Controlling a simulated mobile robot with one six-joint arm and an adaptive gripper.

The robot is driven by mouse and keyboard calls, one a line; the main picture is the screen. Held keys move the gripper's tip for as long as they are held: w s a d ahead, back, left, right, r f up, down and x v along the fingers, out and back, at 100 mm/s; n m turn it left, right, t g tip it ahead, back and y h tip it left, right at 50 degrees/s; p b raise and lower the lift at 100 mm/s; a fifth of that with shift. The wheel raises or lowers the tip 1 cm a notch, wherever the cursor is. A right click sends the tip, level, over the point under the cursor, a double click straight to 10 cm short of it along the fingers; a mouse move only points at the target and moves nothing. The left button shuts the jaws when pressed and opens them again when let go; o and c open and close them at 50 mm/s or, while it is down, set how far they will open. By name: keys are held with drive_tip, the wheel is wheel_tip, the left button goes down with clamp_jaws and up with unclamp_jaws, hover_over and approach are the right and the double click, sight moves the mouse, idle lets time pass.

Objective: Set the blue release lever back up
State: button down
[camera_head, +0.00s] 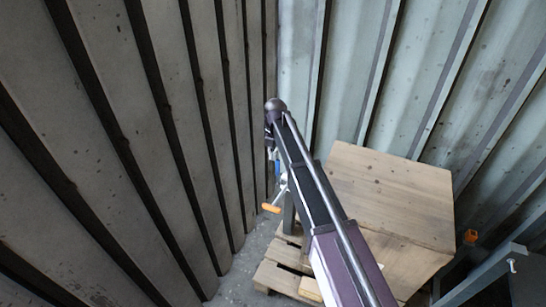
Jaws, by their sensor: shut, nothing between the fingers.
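A small blue part (277,167), which looks like the release lever, shows in the head view just left of a long dark arm-like beam. Only a sliver of it is visible, so I cannot tell whether it is up or down. Below it is a metal fitting with an orange handle (271,208) that sticks out to the left. The beam hides most of what is behind it, including whatever the blue part is mounted on. I cannot make out my gripper or its fingers in this view.
A wooden crate (390,190) stands on a pallet (273,276) at the right. Ribbed metal walls close in on the left (110,150) and behind (420,70). A grey metal frame (485,270) with an orange part (470,237) is at lower right. Some floor (235,285) is clear at lower left.

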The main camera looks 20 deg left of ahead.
drive_tip(key=shift+w+r+p, duration=0.2)
drive_tip(key=shift+r+p, duration=0.2)
drive_tip(key=shift+r, duration=0.15)
drive_tip(key=shift+w+r+p, duration=0.15)
drive_tip(key=shift+r+p, duration=0.2)
drive_tip(key=shift+r, duration=0.15)
drive_tip(key=shift+d, duration=0.1)
